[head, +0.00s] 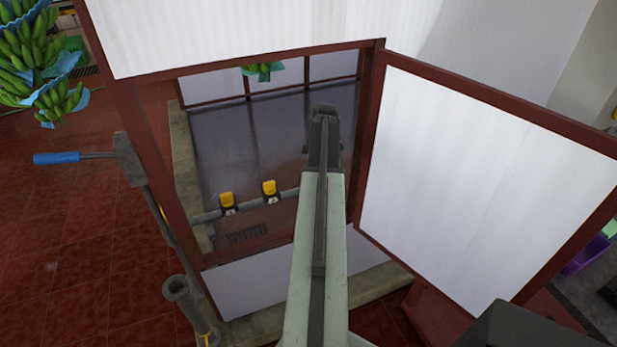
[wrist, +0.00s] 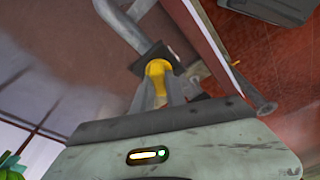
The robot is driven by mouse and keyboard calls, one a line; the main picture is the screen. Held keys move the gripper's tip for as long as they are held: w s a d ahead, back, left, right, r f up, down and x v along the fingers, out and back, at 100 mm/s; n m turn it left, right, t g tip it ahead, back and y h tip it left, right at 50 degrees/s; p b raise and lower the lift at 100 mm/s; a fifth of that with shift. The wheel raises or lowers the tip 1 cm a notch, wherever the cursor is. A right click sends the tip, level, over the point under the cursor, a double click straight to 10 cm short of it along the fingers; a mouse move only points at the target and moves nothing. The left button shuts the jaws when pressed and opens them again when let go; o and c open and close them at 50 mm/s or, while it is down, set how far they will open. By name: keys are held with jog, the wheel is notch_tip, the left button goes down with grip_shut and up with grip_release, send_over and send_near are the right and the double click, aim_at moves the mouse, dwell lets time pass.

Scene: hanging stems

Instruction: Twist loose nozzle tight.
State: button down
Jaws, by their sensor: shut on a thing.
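In the wrist view my gripper (wrist: 158,88) is shut on a yellow nozzle (wrist: 157,69), with one grey finger on each side of it. The nozzle meets a dark square collar on a grey pipe (wrist: 137,27). I cannot tell whether its thread is loose or tight. In the head view two other yellow nozzles (head: 227,200) (head: 269,189) sit on dark fittings along a grey pipe (head: 210,216) inside the enclosure. My arm covers the pipe to the right of them, and my gripper and the held nozzle are hidden there.
A red-brown frame (head: 369,140) with white panels (head: 480,180) surrounds the opening my arm reaches through. Green bananas (head: 30,55) hang at upper left.

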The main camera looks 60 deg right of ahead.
dwell(0.3)
jog(key=n, duration=0.3)
jog(key=shift+y, duration=0.3)
jog(key=shift+n+g, duration=0.4)
jog(key=shift+n, duration=0.5)
jog(key=shift+n, duration=0.9)
jog(key=c, duration=1.3)
grip_release()
